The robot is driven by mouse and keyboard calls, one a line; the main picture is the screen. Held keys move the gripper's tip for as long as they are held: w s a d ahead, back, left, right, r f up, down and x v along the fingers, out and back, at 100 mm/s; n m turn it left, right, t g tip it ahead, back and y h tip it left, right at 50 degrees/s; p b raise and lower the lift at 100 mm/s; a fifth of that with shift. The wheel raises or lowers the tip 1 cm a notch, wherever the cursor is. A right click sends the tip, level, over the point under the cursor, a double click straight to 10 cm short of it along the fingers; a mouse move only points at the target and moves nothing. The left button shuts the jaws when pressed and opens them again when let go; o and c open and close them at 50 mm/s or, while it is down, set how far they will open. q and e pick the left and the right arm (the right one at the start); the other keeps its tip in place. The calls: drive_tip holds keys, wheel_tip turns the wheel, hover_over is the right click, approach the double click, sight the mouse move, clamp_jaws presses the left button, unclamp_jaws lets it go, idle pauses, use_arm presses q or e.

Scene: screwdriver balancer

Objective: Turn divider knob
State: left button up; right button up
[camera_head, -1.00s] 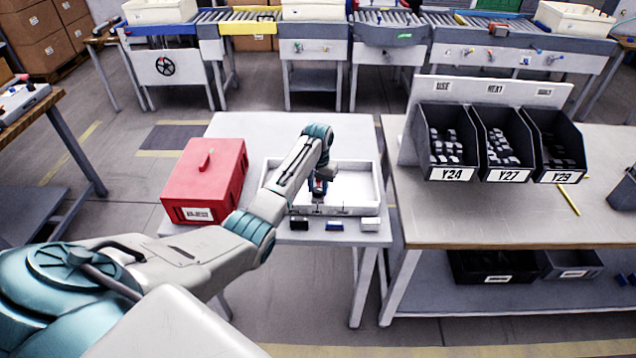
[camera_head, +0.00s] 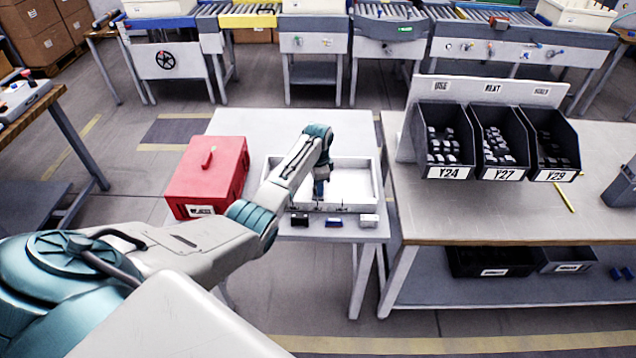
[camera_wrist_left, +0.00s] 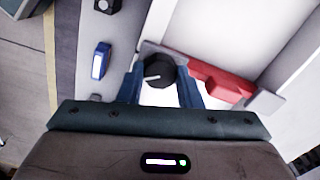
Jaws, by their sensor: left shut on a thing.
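The white tray (camera_head: 366,180) lies on the light table, and my left arm reaches over it from the left. My left gripper (camera_head: 318,196) points down at the tray's front part. In the left wrist view the dark round divider knob (camera_wrist_left: 159,72) sits between the two blue fingers of this gripper (camera_wrist_left: 162,92), which is shut on it. A pale line marks the knob's top. A grey piece surrounds the knob's far side, and a red piece (camera_wrist_left: 222,83) lies to its right. The divider itself is mostly hidden in the head view. My right gripper is not seen.
A red case (camera_head: 205,178) stands left of the tray. A black block (camera_head: 299,220), a blue block (camera_head: 333,222) and a white block (camera_head: 369,220) lie along the table's front edge. Dark bins (camera_head: 447,172) stand on the right bench.

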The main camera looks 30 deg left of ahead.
use_arm(q)
drive_tip(key=shift+w+m, duration=0.1)
drive_tip(key=shift+m, duration=2.2)
drive_tip(key=o, duration=1)
drive_tip(key=shift+c, duration=0.2)
drive_tip(key=shift+r, duration=0.1)
wheel_tip(320, 180, up, 11)
drive_tip(key=b, duration=0.2)
drive_tip(key=shift+b, duration=0.3)
